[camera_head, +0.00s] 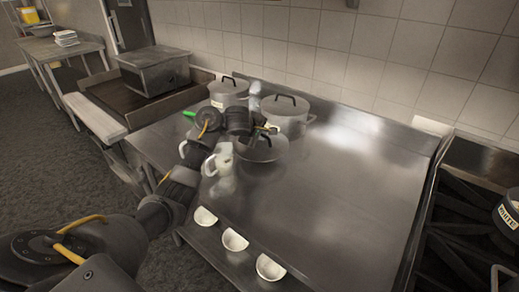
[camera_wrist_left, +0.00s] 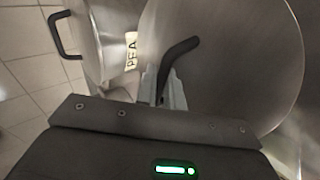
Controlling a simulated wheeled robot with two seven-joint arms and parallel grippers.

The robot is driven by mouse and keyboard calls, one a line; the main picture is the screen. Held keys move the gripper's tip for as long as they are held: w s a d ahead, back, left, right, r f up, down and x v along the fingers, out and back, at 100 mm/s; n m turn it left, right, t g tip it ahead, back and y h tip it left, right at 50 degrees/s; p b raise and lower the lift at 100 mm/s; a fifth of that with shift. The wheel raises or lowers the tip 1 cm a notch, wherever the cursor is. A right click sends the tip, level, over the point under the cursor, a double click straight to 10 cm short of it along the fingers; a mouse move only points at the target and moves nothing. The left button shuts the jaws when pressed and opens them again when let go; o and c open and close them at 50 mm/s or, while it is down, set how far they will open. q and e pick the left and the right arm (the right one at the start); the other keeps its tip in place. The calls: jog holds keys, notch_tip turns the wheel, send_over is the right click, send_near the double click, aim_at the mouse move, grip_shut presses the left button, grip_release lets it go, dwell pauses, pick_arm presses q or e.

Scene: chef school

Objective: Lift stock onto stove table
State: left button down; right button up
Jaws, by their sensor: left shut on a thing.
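A steel pot (camera_head: 266,155) with a black top handle stands on the steel table (camera_head: 330,190), partly hidden behind my left gripper. My left gripper (camera_head: 262,138) reaches over it from the left. In the left wrist view the jaws (camera_wrist_left: 164,88) are shut on the bent black handle (camera_wrist_left: 181,50) of a broad round steel lid (camera_wrist_left: 235,65). I cannot read a stock label on this pot. A stove with black grates (camera_head: 465,235) is at the right, with a pot labelled WHITE (camera_head: 509,218) partly in view. My right gripper is not in view.
Two lidded steel pots (camera_head: 229,90) (camera_head: 293,120) stand behind; the wrist view shows one labelled PEA (camera_wrist_left: 96,40). A white jug (camera_head: 222,158) stands close beside my left wrist. The table's right part is clear.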

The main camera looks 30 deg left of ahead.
aim_at(260, 142)
pick_arm(q)
jog(key=shift+f, duration=0.1)
jog(key=f, duration=0.1)
jog(key=f+b, duration=0.1)
jog(key=f, duration=0.1)
jog(key=shift+w+a+f, duration=0.3)
jog(key=shift+a+f, duration=0.1)
jog(key=shift+d+r, duration=0.1)
jog(key=c, duration=1.5)
grip_release()
jog(key=shift+s, duration=0.1)
